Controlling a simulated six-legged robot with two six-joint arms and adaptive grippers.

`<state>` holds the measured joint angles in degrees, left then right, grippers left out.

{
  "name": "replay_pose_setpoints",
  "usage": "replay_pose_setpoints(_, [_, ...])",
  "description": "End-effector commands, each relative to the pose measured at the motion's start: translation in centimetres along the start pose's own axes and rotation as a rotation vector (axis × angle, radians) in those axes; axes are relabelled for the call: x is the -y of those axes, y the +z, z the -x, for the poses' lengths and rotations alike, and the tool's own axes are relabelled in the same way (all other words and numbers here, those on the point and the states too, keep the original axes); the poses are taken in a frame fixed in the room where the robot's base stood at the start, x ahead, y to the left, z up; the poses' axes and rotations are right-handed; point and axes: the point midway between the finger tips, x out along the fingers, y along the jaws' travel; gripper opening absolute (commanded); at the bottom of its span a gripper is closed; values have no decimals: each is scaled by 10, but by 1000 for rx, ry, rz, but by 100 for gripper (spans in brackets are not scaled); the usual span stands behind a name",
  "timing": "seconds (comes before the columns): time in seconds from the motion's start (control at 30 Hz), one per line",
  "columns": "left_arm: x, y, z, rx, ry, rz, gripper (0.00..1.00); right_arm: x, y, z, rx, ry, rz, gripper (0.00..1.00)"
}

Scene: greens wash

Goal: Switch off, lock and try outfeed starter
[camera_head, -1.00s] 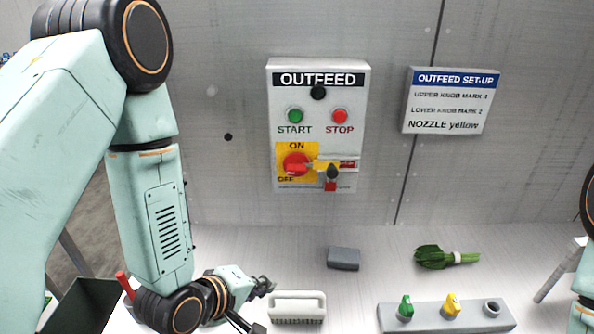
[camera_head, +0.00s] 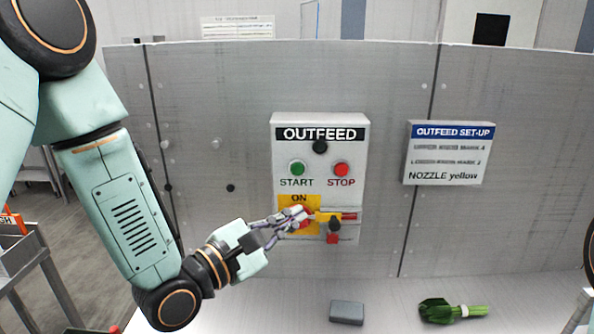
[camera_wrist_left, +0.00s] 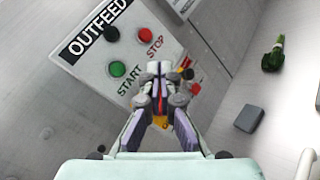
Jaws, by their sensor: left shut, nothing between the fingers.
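The grey OUTFEED starter box (camera_head: 349,157) is on the upright metal panel. It has a green START button (camera_head: 297,168), a red STOP button (camera_head: 341,170) and a yellow ON plate (camera_head: 291,201). My left gripper (camera_head: 301,216) is shut and empty, its tips in front of the red rotary switch (camera_head: 307,211). It hides most of the switch, so I cannot tell its position or whether the tips touch it. To the right are a yellow piece, a black knob (camera_head: 334,224) and a red part (camera_head: 332,238). The left wrist view shows the shut fingers (camera_wrist_left: 159,78) before the box.
An OUTFEED SET-UP sign (camera_head: 449,153) is on the panel to the right. A grey block (camera_head: 347,312) and a bundle of greens (camera_head: 440,311) lie on the surface below. The panel between box and sign is clear. Part of my right arm shows at the right edge.

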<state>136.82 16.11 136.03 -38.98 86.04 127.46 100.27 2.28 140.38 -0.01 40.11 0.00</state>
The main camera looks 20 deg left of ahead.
Motion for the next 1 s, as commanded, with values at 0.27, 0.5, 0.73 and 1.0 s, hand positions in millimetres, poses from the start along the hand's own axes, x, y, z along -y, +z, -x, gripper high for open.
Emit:
replay_pose_setpoints(0.27, [-19,22,-3,82,40,109,0,0,0,0,0,0,0,40])
replay_pose_setpoints(0.5, [-20,22,-3,85,42,115,0,0,0,0,0,0,0,40])
replay_pose_setpoints(0.73, [-22,20,-6,84,41,114,0,0,0,0,0,0,0,40])
replay_pose_setpoints(1.0, [-36,4,-28,84,42,112,0,0,0,-1,0,0,0,40])
